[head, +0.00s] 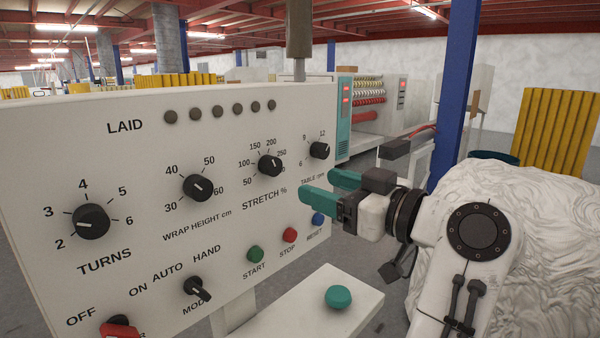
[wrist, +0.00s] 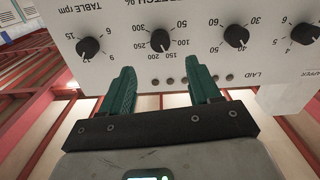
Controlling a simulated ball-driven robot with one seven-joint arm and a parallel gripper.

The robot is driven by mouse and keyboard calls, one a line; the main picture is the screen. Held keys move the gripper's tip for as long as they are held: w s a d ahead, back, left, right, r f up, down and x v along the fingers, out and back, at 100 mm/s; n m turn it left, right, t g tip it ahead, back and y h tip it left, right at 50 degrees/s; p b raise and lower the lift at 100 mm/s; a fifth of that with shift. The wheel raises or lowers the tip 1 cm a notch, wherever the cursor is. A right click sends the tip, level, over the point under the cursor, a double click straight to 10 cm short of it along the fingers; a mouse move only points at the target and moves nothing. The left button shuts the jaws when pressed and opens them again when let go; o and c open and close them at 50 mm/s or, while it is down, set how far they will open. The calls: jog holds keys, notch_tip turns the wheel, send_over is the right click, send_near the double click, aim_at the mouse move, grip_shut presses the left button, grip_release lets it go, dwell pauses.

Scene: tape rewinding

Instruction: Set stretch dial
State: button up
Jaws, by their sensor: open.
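My gripper (head: 325,190), with two green fingers, is open and empty in front of the panel, to the right of and below the dial in the head view. In the wrist view the panel appears upside down. There the stretch dial (wrist: 160,40) lies beyond the gap between the open fingertips (wrist: 163,75), apart from them. Its pale pointer line is too small to read exactly.
Neighbouring knobs are wrap height (head: 197,187), table rpm (head: 319,150) and turns (head: 91,221). Below are the mode switch (head: 197,288) and the green start (head: 255,254), red stop (head: 290,235) and blue reset (head: 318,218) buttons. A wrapped white load (head: 540,240) stands at right.

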aim_at(276, 170)
jog(key=p+x, duration=0.1)
jog(key=x, duration=0.9)
jog(key=shift+w+a+p, duration=0.2)
jog(key=shift+a+p, duration=0.05)
jog(key=shift+p, duration=0.15)
jog(key=shift+f, duration=0.1)
jog(key=c, duration=1)
